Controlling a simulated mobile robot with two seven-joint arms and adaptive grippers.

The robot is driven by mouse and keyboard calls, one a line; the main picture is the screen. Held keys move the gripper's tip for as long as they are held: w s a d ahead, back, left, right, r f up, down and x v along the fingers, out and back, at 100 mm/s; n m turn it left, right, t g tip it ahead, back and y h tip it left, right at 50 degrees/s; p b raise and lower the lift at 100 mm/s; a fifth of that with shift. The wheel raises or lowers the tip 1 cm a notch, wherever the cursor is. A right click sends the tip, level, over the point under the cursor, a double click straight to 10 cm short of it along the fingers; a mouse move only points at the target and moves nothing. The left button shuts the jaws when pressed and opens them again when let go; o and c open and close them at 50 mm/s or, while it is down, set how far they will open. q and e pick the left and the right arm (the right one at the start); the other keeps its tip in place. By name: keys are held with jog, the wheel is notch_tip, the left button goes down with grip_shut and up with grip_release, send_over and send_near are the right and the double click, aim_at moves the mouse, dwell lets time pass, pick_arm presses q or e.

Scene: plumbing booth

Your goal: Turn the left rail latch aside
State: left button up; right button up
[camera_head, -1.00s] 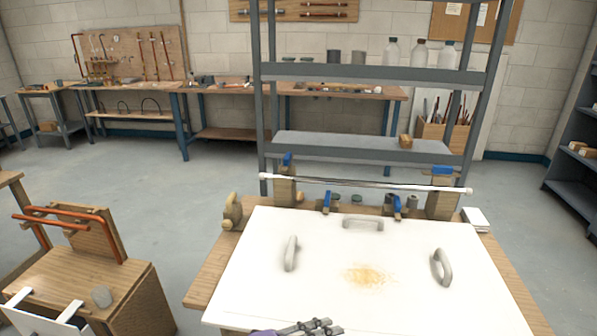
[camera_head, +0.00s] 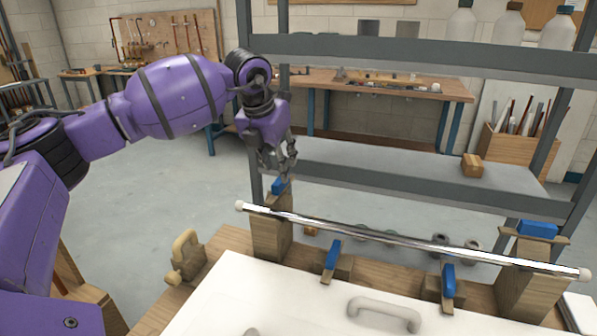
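A chrome rail (camera_head: 400,238) with white ends lies across two wooden posts behind the white board. The left rail latch, a small blue piece (camera_head: 279,186), sits on top of the left wooden post (camera_head: 268,233). Another blue latch (camera_head: 538,229) lies across the top of the right post (camera_head: 520,291). My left gripper (camera_head: 278,168) points down just above the left latch, with its grey fingers apart and nothing seen between them. I cannot tell whether a fingertip touches the latch. My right gripper is out of view.
Two blue levers (camera_head: 332,255) (camera_head: 448,280) stand on low wooden blocks in front of the rail. A grey shelf rack (camera_head: 400,175) rises close behind the posts. A wooden clamp-like piece (camera_head: 186,257) stands at the left table edge.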

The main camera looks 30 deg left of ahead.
aim_at(279, 180)
pick_arm(q)
jog(key=shift+w+a+r, duration=0.2)
jog(key=shift+a+r, duration=0.05)
jog(key=shift+a, duration=0.2)
jog(key=shift+w+a+f, duration=0.1)
jog(key=shift+f, duration=0.2)
jog(key=x, duration=0.6)
jog(key=shift+f, duration=0.2)
grip_shut()
